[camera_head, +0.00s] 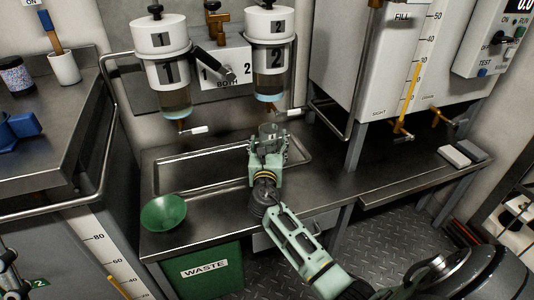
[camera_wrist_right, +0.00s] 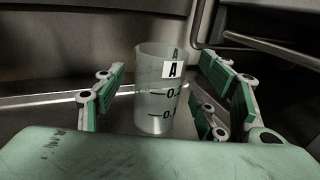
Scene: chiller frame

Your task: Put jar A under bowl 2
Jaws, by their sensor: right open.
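Jar A (camera_head: 268,130) is a clear cup that stands upright on the tray, just below the tap of bowl 2 (camera_head: 270,62) in the head view. In the right wrist view jar A (camera_wrist_right: 163,98) shows its letter label and scale marks. My right gripper (camera_head: 268,147) is open around jar A, with a finger on each side. Gaps show between the fingers and the jar. A part of my left gripper (camera_head: 8,268) shows at the left edge, mostly cut off.
Bowl 1 (camera_head: 170,75) hangs to the left of bowl 2, with its own white-handled tap. The metal tray (camera_head: 170,180) has a raised rim. A green funnel-like dish (camera_head: 163,213) lies at the bench's front left, above the green waste bin (camera_head: 215,270).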

